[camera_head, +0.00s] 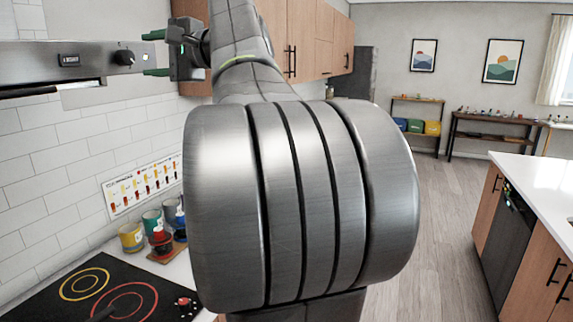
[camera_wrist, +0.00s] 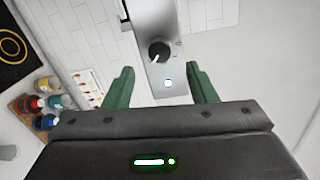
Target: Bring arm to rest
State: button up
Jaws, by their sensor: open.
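My gripper (camera_head: 155,53) shows at the upper left in the head view, with its green fingers pointing left near the end of the range hood (camera_head: 90,62). In the wrist view my gripper (camera_wrist: 160,88) has its two green fingers spread apart with nothing between them. The hood's black knob (camera_wrist: 159,52) and a lit round button (camera_wrist: 168,83) lie beyond the gap between the fingers. The knob (camera_head: 124,58) also shows in the head view, close to the fingertips. I cannot tell whether the fingers touch the hood. My arm fills the middle of the head view.
A black cooktop (camera_head: 90,294) lies below left, with several colored cans and bottles (camera_head: 161,240) beside it. Wooden upper cabinets (camera_head: 300,35) are behind my arm. A white-topped island (camera_head: 540,190) stands at right. Open floor (camera_head: 440,230) lies between.

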aim_at(130, 58)
jog(key=b+v, duration=0.2)
jog(key=v, duration=0.6)
jog(key=p+x, duration=0.4)
jog(key=x, duration=1)
jog(key=shift+w+a+n, duration=0.1)
jog(key=shift+n, duration=0.5)
jog(key=shift+d+n, duration=0.2)
jog(key=shift+n, duration=0.7)
jog(key=shift+a+n, duration=0.1)
jog(key=shift+n, duration=0.7)
jog(key=n, duration=0.4)
jog(key=shift+n+t+h, duration=0.3)
jog(key=shift+n+t, duration=0.1)
jog(key=n, duration=0.2)
jog(key=n+b, duration=0.1)
jog(key=n, duration=0.2)
jog(key=shift+s, duration=0.2)
jog(key=n+b, duration=0.1)
jog(key=n, duration=0.3)
jog(key=shift+t, duration=0.3)
